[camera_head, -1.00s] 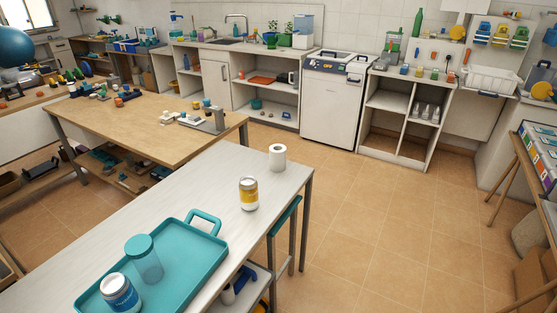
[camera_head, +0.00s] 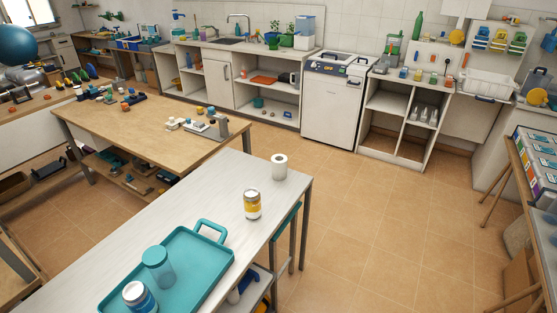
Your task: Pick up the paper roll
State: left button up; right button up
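The white paper roll (camera_head: 280,167) stands upright near the far right corner of the pale table (camera_head: 205,205). A can with a yellow band (camera_head: 252,204) stands in front of it, apart from it. A teal tray (camera_head: 217,262) lies nearer on the same table. It holds a clear jar with a teal lid (camera_head: 158,267) and a blue and white can (camera_head: 139,297). Neither of my grippers shows in the head view.
A wooden table (camera_head: 150,135) with small items stands behind on the left. A sink counter, a white appliance (camera_head: 334,105) and open shelves line the back wall. The tiled floor (camera_head: 400,220) right of the pale table is clear. Another table (camera_head: 537,190) stands at the right edge.

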aim_at(279, 168)
jog(key=i+l+u, duration=0.1)
jog(key=u, duration=1.05)
jog(key=i+l+u, duration=0.15)
jog(key=l+u, duration=1.1)
jog(key=l, duration=0.7)
jog(key=k+l, duration=0.1)
jog(key=l, duration=1.3)
jog(key=k+u, duration=0.05)
